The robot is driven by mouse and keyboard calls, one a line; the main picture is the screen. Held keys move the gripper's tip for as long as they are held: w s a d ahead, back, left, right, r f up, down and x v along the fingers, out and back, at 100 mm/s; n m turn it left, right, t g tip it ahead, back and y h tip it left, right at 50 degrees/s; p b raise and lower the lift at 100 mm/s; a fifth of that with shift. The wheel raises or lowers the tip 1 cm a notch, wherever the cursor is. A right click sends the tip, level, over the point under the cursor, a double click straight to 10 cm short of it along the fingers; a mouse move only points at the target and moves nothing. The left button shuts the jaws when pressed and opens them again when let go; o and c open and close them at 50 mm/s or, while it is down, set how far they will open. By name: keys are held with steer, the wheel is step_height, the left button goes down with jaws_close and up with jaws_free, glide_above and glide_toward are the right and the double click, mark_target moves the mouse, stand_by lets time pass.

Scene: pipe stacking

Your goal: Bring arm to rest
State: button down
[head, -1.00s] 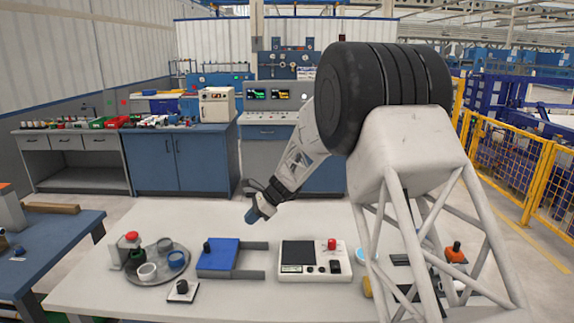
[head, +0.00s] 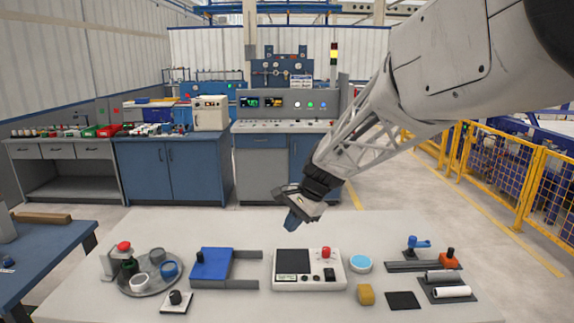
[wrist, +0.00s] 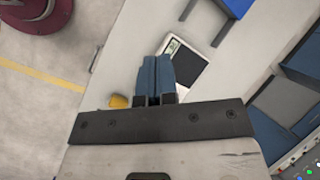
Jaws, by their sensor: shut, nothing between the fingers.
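My gripper (head: 291,222) is shut and empty. In the head view it hangs above the back part of the white table (head: 240,222), behind the white control box (head: 308,270), with clear space under it. In the wrist view its blue fingers (wrist: 154,72) are together with nothing between them. They hide part of the control box (wrist: 190,60) there. My arm reaches in from the upper right of the head view.
A round tray (head: 150,285) with several cups stands left, near a blue block fixture (head: 212,265). A yellow block (head: 366,294), a black pad (head: 403,301) and a rack with pipes (head: 448,285) lie right. Yellow fencing (head: 520,170) stands beyond.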

steer(key=s+d+n+t+h, duration=0.1)
steer(key=s+d, duration=0.4)
steer(key=s, duration=0.6)
steer(key=s+d+n+h, duration=0.2)
steer(key=s+d+n, duration=0.2)
steer(key=s, duration=0.8)
steer(key=s+d+n+t+h, duration=0.1)
steer(key=s+d+n+h, duration=0.1)
steer(key=s+d, duration=0.6)
steer(key=shift+s+r+n+t+h, duration=0.3)
steer(key=shift+s+n, duration=0.5)
steer(key=shift+s, duration=0.9)
